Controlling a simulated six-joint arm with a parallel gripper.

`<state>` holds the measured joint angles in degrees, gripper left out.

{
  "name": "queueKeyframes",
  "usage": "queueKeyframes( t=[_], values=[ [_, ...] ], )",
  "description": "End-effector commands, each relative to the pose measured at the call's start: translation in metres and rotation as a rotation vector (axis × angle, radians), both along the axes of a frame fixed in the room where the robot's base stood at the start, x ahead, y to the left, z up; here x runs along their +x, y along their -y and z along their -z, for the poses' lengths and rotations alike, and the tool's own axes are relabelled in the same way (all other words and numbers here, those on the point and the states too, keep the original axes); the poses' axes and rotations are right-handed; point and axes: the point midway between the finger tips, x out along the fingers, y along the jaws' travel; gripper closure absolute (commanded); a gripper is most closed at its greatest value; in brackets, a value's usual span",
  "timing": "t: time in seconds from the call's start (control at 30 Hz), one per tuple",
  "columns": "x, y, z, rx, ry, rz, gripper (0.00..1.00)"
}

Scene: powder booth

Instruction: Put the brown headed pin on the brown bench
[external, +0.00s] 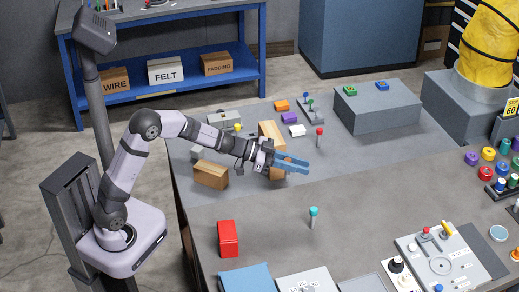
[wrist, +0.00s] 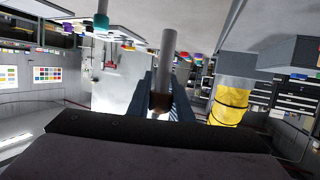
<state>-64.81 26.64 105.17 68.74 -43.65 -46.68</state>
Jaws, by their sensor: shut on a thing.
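My gripper (external: 292,163) has blue fingers and is held out over the table, beside a tall wooden block. In the wrist view the gripper (wrist: 163,103) is shut on the brown headed pin (wrist: 168,50). The fingers close around its brown head, and its grey shaft sticks out from between them. I cannot make out the pin in the external view. Two brown wooden blocks could be the brown bench: the taller one (external: 270,132) behind my gripper, partly hidden by it, and a lower one (external: 211,175) to the left. I cannot tell which is meant.
A red-headed pin (external: 319,137) and a teal-headed pin (external: 313,216) stand upright on the table. A large grey block (external: 390,112) stands at the back right. The middle right tabletop (external: 400,185) is clear.

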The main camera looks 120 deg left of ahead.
Motion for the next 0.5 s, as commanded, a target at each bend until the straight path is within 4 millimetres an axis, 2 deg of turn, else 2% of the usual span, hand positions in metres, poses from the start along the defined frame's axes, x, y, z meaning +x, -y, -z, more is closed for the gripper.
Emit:
queueKeyframes(
  t=[0.17,0.47,0.5],
  values=[
    [0.000,0.000,-0.011,0.005,0.002,0.001,1.00],
    [0.000,0.000,-0.054,0.007,0.001,0.001,1.00],
    [-0.006,-0.007,-0.050,0.001,0.001,-0.015,1.00]
  ],
)
